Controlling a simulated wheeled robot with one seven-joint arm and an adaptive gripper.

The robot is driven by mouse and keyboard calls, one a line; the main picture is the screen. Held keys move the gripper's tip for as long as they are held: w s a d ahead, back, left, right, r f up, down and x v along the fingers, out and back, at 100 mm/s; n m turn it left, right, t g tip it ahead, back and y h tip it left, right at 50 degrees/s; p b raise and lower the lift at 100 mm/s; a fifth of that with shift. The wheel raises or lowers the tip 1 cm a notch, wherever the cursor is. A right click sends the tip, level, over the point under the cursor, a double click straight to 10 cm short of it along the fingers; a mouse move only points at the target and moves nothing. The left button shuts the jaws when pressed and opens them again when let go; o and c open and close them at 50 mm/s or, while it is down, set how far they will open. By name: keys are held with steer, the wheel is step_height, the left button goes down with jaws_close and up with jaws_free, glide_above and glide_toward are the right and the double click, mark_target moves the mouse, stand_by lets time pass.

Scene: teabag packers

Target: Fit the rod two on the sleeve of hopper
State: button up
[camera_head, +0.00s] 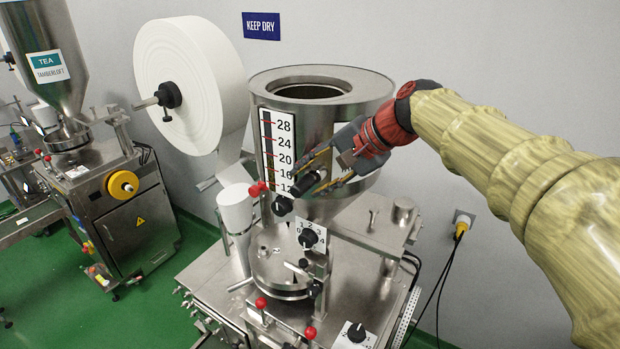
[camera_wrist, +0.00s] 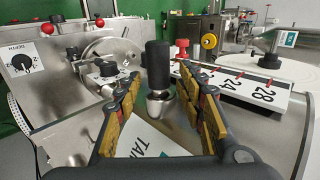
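The hopper (camera_head: 338,208) is a steel cylinder with a round top opening and a tapered lower part. A black cylindrical grip (camera_wrist: 158,65) with a short metal collar (camera_wrist: 160,104) stands at the hopper's side in the wrist view. I cannot tell whether this is rod two or whether the collar is the sleeve. The grip also shows in the head view (camera_head: 313,184). My gripper (camera_wrist: 158,76) is open, one finger on each side of the grip, with narrow gaps showing. In the head view my gripper (camera_head: 336,168) is against the hopper's front right, hiding part of it.
Below are a dial (camera_head: 309,237) and a round metal plate (camera_head: 281,268) with red-tipped levers. A large white paper roll (camera_head: 195,85) stands at the left.

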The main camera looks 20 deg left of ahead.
steer(key=v, duration=1.1)
steer(key=shift+d, duration=0.2)
steer(key=shift+s+r, duration=0.1)
steer(key=shift+r, duration=0.05)
steer(key=shift+c, duration=0.5)
